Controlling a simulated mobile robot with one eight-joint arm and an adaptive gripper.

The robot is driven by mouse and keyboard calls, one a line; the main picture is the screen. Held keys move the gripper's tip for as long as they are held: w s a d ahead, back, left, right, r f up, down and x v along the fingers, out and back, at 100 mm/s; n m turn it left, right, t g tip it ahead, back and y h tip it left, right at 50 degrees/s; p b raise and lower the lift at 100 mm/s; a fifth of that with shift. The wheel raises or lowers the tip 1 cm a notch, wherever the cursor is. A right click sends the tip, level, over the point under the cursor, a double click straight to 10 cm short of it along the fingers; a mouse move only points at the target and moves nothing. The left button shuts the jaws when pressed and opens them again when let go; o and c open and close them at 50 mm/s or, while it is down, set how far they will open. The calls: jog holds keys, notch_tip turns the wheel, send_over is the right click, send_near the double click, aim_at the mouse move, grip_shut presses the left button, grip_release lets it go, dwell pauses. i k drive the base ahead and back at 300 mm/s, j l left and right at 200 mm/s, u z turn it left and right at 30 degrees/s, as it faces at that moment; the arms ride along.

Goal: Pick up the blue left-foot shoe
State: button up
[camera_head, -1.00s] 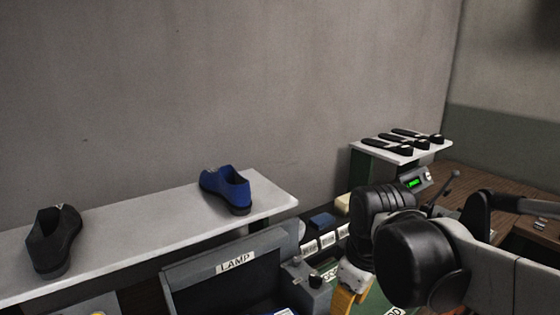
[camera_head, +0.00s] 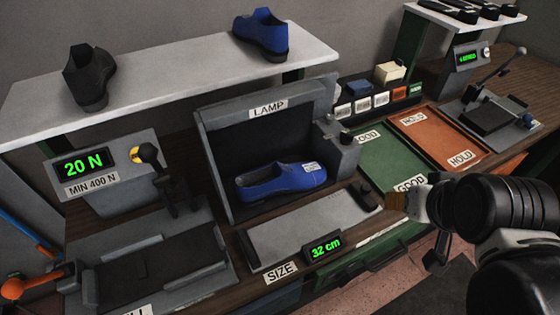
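One blue shoe (camera_head: 282,182) lies in the grey lamp box, with a small white label near its heel. A second blue shoe (camera_head: 262,36) stands on the white shelf above. I cannot tell which of them is the left-foot one. My gripper (camera_head: 398,201) is at the right, beyond the right end of the size plate and apart from both shoes. Only a small part of it shows, so its fingers cannot be made out.
A black shoe (camera_head: 90,77) stands on the white shelf (camera_head: 180,65). The lamp box (camera_head: 222,145) has side walls. A size plate (camera_head: 305,230) reading 32 cm lies before it. Green (camera_head: 385,160) and orange (camera_head: 432,138) trays are at right; a 20 N gauge (camera_head: 88,163) is at left.

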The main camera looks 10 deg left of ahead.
aim_at(278, 177)
jog(key=j+u, duration=0.1)
jog(key=u, duration=0.3)
jog(key=i+u, duration=0.15)
jog(key=u, duration=0.25)
jog(key=i+j+u, duration=0.1)
jog(key=u, duration=0.3)
jog(key=i+u, duration=0.1)
jog(key=u, duration=0.3)
